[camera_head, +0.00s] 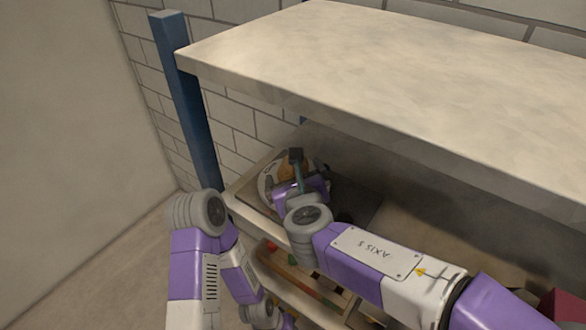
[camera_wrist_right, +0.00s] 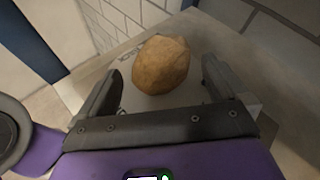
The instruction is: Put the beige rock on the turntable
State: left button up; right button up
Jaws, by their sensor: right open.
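The beige rock (camera_wrist_right: 160,65) sits on a pale surface in the right wrist view. In the head view the rock (camera_head: 287,168) is partly hidden behind my right gripper, on a round white disc (camera_head: 266,184) that looks like the turntable. My right gripper (camera_head: 298,170) reaches over the disc. In the wrist view its two dark fingers (camera_wrist_right: 160,75) are open, one on each side of the rock and apart from it, with nothing gripped. My left arm hangs at the lower left of the head view; its gripper does not show.
A wide upper shelf board (camera_head: 380,70) overhangs the lower shelf. A blue post (camera_head: 190,110) stands at its left end, with a white brick wall behind. A wooden rack with small coloured things (camera_head: 300,280) lies lower down. A dark red object (camera_head: 565,305) is at lower right.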

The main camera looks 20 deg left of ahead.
jog(key=p+v, duration=0.1)
jog(key=v, duration=0.8)
